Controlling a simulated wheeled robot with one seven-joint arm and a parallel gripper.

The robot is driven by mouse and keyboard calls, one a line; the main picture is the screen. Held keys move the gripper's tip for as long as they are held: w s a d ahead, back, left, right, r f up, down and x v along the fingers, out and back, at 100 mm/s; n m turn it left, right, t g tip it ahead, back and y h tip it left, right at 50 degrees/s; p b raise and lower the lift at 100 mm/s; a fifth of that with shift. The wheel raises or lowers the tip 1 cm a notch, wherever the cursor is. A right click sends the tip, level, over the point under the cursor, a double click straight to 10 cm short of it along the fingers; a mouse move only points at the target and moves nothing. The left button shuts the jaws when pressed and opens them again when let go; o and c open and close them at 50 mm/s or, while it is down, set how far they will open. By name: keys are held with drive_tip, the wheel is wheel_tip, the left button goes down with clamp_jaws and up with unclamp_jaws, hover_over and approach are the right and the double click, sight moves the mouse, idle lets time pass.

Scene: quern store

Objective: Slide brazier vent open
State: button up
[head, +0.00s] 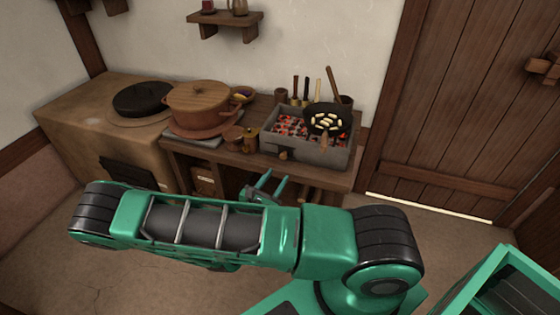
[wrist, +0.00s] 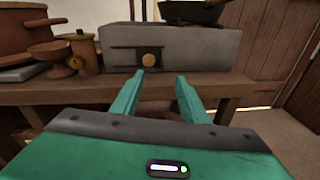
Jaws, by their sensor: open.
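The brazier (head: 328,159) is a grey stone box with glowing coals on the table, in the head view. It fills the upper middle of the wrist view (wrist: 200,52). On its front face is the vent, a dark slotted track with a round wooden knob (wrist: 151,60); the knob also shows small in the head view (head: 284,155). My gripper (wrist: 160,78) is open and empty, its two teal fingers pointing at the brazier front, below and just short of the knob. In the head view my gripper (head: 271,180) is in front of the table edge, apart from the brazier.
A black pan (head: 327,119) with pale pieces sits on the brazier's right part. A copper pot (head: 199,104) and small wooden cups (head: 233,138) stand to the left. The wooden table's front edge (wrist: 68,92) lies under the fingers. Floor in front is clear.

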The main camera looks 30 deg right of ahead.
sight(282, 157)
drive_tip(key=w+d+n+t, duration=0.1)
drive_tip(key=w+d, duration=0.2)
drive_tip(key=w, duration=0.1)
drive_tip(key=w+d+n+t, duration=0.1)
drive_tip(key=w+d, duration=0.2)
drive_tip(key=d, duration=0.1)
drive_tip(key=shift+w+d+f+n, duration=0.1)
drive_tip(key=shift+w+d+n, duration=0.2)
drive_tip(key=shift+w, duration=0.05)
